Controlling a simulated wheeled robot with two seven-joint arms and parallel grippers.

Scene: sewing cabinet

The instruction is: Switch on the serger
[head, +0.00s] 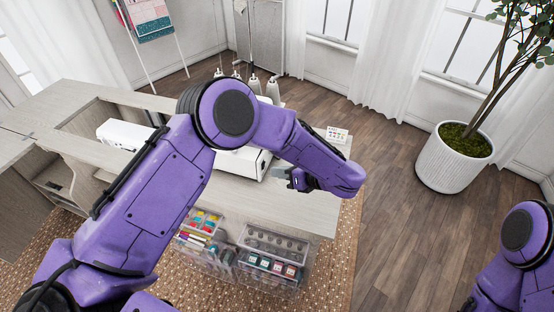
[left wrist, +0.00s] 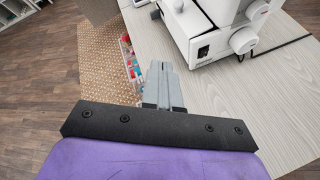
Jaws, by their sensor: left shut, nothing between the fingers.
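The serger is a white machine on the cabinet top, and in the head view my left arm covers much of it, leaving its lower right side (head: 252,163) in sight. In the left wrist view the serger (left wrist: 212,28) stands at the top, with round knobs on its side and a small black switch (left wrist: 203,51) low on its end. My left gripper (left wrist: 162,68) is shut and empty, its fingertips pointing toward the machine's base, apart from the switch. In the head view the left gripper (head: 297,180) hangs over the table right of the serger. My right gripper is out of view.
The pale cabinet top (head: 290,215) is clear in front of the serger. A white sewing machine (head: 122,133) sits to the left. Clear drawers with thread and supplies (head: 272,245) hang at the front edge. A small card (head: 337,134) lies at the far corner. A potted plant (head: 455,160) stands right.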

